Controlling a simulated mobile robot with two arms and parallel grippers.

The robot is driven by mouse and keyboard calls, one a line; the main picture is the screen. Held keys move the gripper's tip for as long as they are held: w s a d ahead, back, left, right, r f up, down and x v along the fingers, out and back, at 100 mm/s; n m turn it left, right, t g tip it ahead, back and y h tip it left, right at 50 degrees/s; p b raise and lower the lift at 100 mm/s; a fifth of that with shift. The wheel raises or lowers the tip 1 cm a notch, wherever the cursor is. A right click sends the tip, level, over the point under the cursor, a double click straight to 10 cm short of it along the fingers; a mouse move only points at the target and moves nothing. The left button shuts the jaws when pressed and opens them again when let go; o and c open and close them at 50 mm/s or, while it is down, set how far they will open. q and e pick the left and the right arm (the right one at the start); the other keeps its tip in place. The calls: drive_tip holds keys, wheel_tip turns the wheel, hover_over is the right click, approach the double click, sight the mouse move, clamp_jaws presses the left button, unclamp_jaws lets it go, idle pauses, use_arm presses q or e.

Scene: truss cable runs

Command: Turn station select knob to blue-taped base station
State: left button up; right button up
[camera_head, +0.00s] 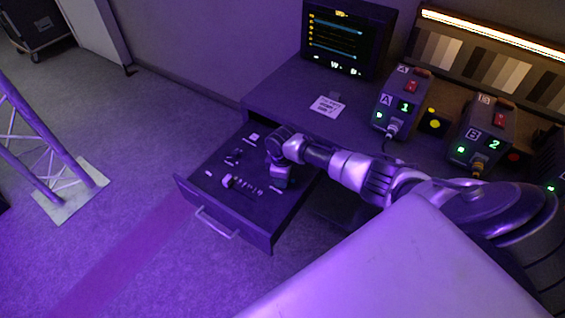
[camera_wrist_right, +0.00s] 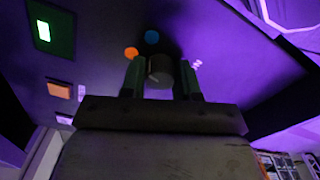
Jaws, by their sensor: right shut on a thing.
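The station select knob (camera_wrist_right: 160,72) is a dark grey round knob in the right wrist view, on the panel of an open drawer (camera_head: 215,191). My right gripper (camera_head: 279,179) reaches down onto the drawer panel from the right. In the wrist view its two fingers (camera_wrist_right: 161,80) stand on either side of the knob, shut on it. A blue dot (camera_wrist_right: 152,37) sits above the knob, an orange dot (camera_wrist_right: 131,53) to its upper left and a small white mark (camera_wrist_right: 196,65) to its right. The knob's pointer is too dim to read surely. My left gripper is not in view.
A monitor (camera_head: 347,37) stands on the desk behind the drawer. Two boxes marked A (camera_head: 399,103) and B (camera_head: 481,135) stand at the right with cables. A small slider (camera_head: 228,181) sits on the drawer panel. A truss stand (camera_head: 74,190) is at the left.

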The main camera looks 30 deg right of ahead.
drive_tip(key=m+p, duration=0.2)
drive_tip(key=m, duration=0.1)
drive_tip(key=shift+r, duration=0.1)
drive_tip(key=shift+m+p, duration=0.6)
drive_tip(key=shift+m, duration=0.8)
drive_tip(key=o, duration=0.9)
wheel_tip(320, 180, up, 11)
drive_tip(key=shift+f+p, duration=0.2)
drive_tip(key=shift+p, duration=0.4)
